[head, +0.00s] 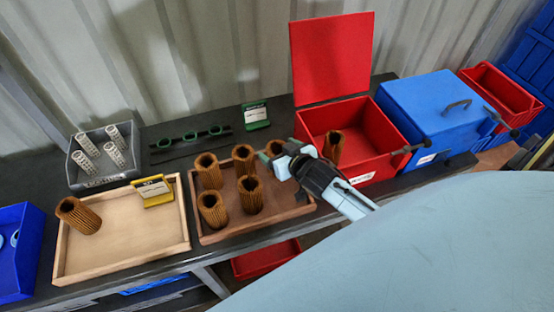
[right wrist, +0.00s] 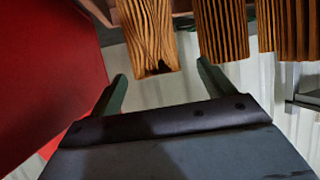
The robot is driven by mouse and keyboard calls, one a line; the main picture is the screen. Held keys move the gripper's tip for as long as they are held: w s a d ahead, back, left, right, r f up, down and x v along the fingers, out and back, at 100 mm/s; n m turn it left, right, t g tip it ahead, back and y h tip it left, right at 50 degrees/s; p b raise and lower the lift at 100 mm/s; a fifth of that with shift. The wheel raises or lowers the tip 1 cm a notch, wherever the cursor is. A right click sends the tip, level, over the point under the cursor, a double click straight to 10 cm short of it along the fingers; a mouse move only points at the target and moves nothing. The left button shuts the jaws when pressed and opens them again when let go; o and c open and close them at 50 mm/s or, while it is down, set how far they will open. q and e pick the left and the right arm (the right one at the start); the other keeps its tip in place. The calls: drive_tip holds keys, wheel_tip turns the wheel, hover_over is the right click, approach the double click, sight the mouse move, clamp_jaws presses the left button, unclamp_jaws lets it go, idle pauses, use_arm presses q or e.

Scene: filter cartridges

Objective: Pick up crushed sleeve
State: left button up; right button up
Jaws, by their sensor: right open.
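Brown pleated sleeves stand in the dark wooden tray (head: 222,236). In the right wrist view one sleeve (right wrist: 148,38) has wavy, bent pleats and a dark dent at its end, so it looks crushed; its neighbours (right wrist: 221,30) have straight pleats. In the head view a sleeve (head: 275,147) at the tray's back right is partly hidden by my right gripper (head: 272,161); it seems to be the crushed one. My right gripper is open and empty in the right wrist view (right wrist: 161,86), its fingers short of the crushed sleeve and roughly either side of it. My left gripper is not in view.
An open red box (head: 362,122) holding one sleeve (head: 333,146) stands right of the tray, close to my right gripper. A blue box (head: 430,105) is further right. A light wooden tray (head: 120,262) with one tilted sleeve (head: 76,214) and a grey bin (head: 97,180) stand left.

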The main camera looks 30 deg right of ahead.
sight(274, 146)
drive_tip(key=x, duration=0.4)
drive_tip(key=shift+d+f, duration=0.1)
